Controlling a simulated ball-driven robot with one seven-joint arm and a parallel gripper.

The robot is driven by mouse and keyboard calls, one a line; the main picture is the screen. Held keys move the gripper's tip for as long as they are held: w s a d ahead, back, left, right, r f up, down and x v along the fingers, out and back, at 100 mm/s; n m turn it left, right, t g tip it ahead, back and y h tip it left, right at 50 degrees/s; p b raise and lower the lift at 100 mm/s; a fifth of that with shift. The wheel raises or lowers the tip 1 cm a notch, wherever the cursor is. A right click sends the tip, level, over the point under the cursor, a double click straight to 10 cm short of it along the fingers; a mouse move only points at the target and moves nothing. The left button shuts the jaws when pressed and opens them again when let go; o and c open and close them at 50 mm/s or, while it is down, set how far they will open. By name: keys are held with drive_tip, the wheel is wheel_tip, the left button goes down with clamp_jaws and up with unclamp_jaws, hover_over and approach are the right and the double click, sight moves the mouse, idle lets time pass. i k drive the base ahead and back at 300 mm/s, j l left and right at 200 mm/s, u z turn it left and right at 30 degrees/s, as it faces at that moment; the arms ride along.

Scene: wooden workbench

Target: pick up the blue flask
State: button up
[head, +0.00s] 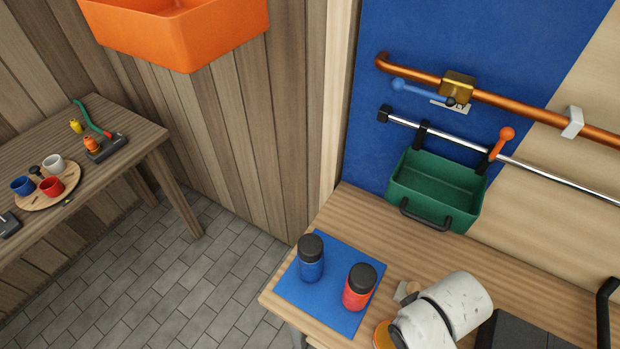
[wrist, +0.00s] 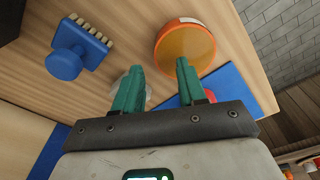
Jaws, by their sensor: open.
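The blue flask (head: 311,265) with a black cap stands upright on a blue mat (head: 330,315) at the workbench's front left corner in the head view. A red flask (head: 357,292) with a black cap stands on the same mat, to its right. In the wrist view my gripper (wrist: 158,84) has two green fingers, spread apart, with no flask between them. In the head view my white arm hides the gripper, to the right of both flasks. A red piece, likely the red flask (wrist: 210,95), shows behind the right finger in the wrist view. I cannot make out the blue flask there.
An orange round object (wrist: 185,46) and a blue brush (wrist: 75,50) lie on the bench in the wrist view. A green bin (head: 437,190) hangs from a metal rail behind. A side table with mugs on a board (head: 42,203) stands at left, beyond the floor.

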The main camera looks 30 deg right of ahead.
sight(310, 246)
drive_tip(key=i+j+z, duration=0.1)
drive_tip(key=j, duration=0.4)
drive_tip(key=i+j+z, duration=0.1)
drive_tip(key=j, duration=0.45)
drive_tip(key=i+j, duration=0.1)
drive_tip(key=j, duration=0.45)
drive_tip(key=z, duration=0.05)
